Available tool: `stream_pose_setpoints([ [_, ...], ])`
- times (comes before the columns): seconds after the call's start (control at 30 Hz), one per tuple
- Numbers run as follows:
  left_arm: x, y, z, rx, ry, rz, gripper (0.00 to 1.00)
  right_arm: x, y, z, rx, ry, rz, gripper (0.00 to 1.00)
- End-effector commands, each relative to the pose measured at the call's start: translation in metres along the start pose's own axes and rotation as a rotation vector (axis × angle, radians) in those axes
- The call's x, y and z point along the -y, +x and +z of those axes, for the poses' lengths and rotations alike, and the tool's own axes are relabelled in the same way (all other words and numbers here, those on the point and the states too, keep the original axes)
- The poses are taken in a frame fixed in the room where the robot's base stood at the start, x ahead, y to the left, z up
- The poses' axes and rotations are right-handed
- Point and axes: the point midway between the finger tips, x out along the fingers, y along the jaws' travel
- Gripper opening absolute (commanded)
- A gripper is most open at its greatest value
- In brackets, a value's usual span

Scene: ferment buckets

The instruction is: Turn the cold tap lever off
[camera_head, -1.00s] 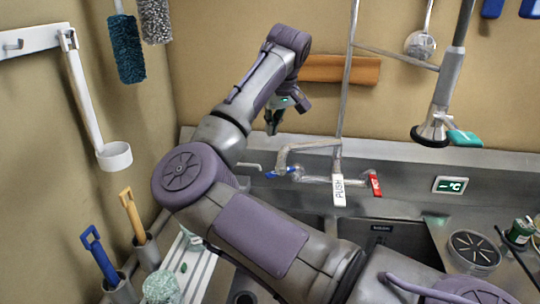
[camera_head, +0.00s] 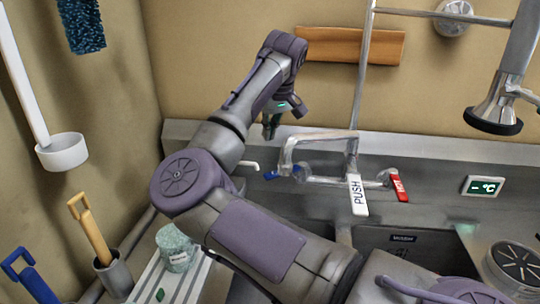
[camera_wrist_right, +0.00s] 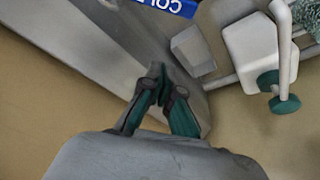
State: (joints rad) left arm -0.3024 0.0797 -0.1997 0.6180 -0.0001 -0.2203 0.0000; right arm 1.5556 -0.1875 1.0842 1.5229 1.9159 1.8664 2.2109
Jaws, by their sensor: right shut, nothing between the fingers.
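The cold tap lever is blue. In the head view a small part of it (camera_head: 271,175) shows below my right gripper, left of the tap body (camera_head: 325,180). In the wrist view its blue, white-lettered end (camera_wrist_right: 170,5) is cut off by the top edge. My right gripper (camera_head: 270,134) is shut and empty above and behind the lever, near the back wall. In the wrist view its green-padded fingers (camera_wrist_right: 158,72) meet at the tips, apart from the lever. My left gripper is not in view.
The red hot lever (camera_head: 399,187) and a white PUSH handle (camera_head: 357,195) stand right of the cold lever. A temperature display (camera_head: 483,186) is at the right. At the lower left are a jar (camera_head: 176,248) and handled tools in holders.

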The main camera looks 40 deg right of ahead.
Motion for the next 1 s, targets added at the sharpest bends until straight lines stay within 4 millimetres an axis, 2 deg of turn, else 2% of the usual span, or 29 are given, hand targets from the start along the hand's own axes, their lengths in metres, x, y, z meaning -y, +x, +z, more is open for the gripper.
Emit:
stream_pose_setpoints([
  [0.17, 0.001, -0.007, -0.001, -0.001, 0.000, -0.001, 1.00, 0.000, 0.024, 0.000, 0.005, 0.000, 0.000, 0.00],
  [0.5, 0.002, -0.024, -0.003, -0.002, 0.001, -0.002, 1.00, 0.000, 0.097, 0.001, 0.006, -0.001, 0.001, 0.00],
  [0.7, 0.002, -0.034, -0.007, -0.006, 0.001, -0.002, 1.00, 0.000, 0.084, 0.025, 0.000, 0.003, 0.002, 0.00],
  [1.0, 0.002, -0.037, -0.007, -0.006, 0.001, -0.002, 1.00, 0.000, 0.082, 0.038, 0.000, 0.000, 0.000, 0.00],
])
